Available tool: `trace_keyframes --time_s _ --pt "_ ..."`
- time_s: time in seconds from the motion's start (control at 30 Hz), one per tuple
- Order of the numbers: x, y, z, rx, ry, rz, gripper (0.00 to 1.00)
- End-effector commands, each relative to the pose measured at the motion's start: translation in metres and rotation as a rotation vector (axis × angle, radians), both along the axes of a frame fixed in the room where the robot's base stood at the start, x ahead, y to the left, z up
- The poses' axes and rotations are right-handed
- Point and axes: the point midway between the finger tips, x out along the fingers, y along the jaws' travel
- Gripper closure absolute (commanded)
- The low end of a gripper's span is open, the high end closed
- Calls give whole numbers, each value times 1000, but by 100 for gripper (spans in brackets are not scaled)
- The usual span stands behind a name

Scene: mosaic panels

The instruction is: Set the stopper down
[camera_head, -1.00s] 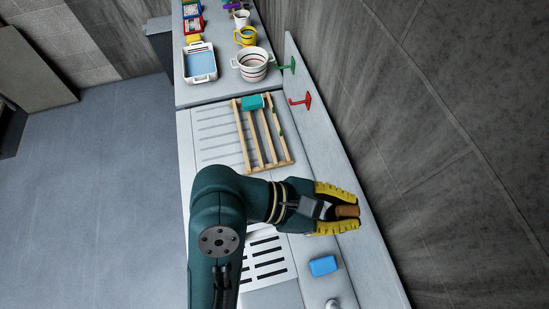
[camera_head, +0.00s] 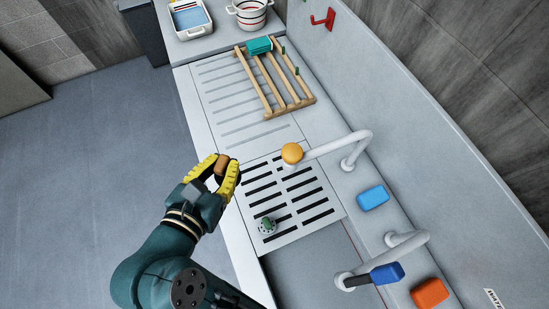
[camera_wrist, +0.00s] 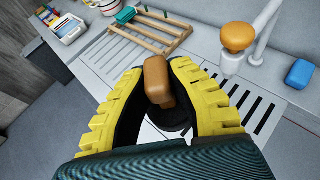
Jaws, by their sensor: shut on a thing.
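The stopper (camera_head: 221,164) has a brown, block-like handle and is held between the yellow fingers of my gripper (camera_head: 223,168). In the wrist view the stopper's handle (camera_wrist: 158,82) is upright between the fingers (camera_wrist: 170,75), and a dark round part shows below it. My gripper is shut on it, over or near the front edge of the slotted drain panel (camera_head: 296,222). The stopper seems raised, but I cannot tell how far.
A green-topped small object (camera_head: 267,226) sits on the slotted panel. An orange-topped white tap (camera_head: 292,153) overhangs it. A wooden rack (camera_head: 268,88) with a teal block stands behind. Blue (camera_head: 373,198) and orange (camera_head: 430,292) blocks lie right. The ribbed drainboard (camera_head: 222,108) is largely clear.

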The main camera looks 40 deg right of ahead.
Motion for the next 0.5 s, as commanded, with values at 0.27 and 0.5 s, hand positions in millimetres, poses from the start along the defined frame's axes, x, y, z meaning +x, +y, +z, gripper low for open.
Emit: trace_keyframes --time_s 0.27,0.5 --pt "24 -47 -144 -1 -6 -43 100" --pt "36 -76 -199 -2 -10 -63 100"
